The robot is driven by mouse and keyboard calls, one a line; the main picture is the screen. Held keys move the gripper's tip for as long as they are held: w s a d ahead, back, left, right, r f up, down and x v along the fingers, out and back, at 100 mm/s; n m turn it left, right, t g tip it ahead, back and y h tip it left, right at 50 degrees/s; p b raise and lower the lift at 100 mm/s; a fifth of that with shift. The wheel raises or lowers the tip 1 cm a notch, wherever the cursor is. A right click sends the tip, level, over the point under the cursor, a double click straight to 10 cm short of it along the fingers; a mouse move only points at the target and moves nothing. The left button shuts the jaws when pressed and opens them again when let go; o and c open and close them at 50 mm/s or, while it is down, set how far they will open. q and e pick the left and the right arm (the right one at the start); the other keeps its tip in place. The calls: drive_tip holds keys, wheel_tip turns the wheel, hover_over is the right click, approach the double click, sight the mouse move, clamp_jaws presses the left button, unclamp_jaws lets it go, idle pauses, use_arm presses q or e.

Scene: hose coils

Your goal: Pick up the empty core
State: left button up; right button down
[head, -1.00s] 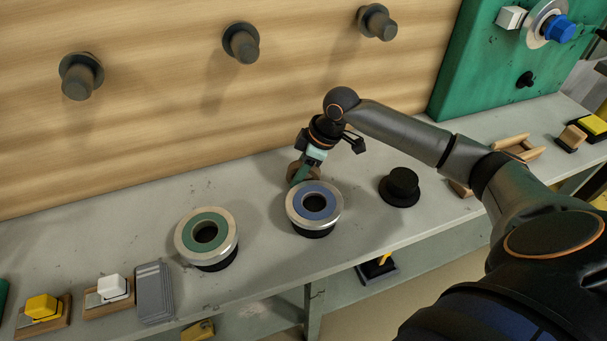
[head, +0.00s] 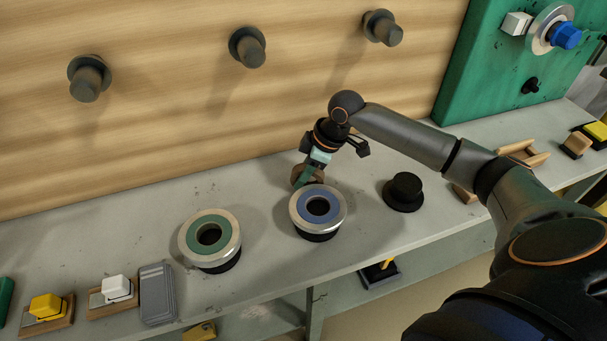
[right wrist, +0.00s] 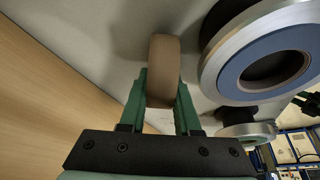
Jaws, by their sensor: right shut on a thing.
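The empty core (right wrist: 163,65), a plain brown cylinder, is between the green fingers of my right gripper (right wrist: 161,88) in the right wrist view. The fingers press on its two sides. In the head view my right gripper (head: 303,176) is shut on the core (head: 297,171), just behind the blue-centred coil (head: 299,212); the gripper partly hides the core. I cannot tell whether the core touches the bench. My left gripper is not in view.
A green-centred coil (head: 187,246) stands to the left on the grey bench (head: 285,260). A black hub (head: 403,191) stands to the right. Three pegs (head: 88,80) stick out of the wooden wall. The blue-centred coil is close beside the gripper.

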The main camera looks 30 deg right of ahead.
sight(300, 168)
drive_tip(key=shift+r+p, duration=1.85)
drive_tip(key=shift+p, duration=0.55)
drive_tip(key=s+d+r+p, duration=0.1)
drive_tip(key=s+r+p, duration=0.1)
drive_tip(key=s+r, duration=0.2)
drive_tip(key=s+d+r+p, duration=0.1)
drive_tip(key=s+r+p, duration=0.2)
drive_tip(key=s, duration=0.6)
drive_tip(key=shift+s+r, duration=0.4)
drive_tip(key=shift+r, duration=0.65)
drive_tip(key=shift+a, duration=0.1)
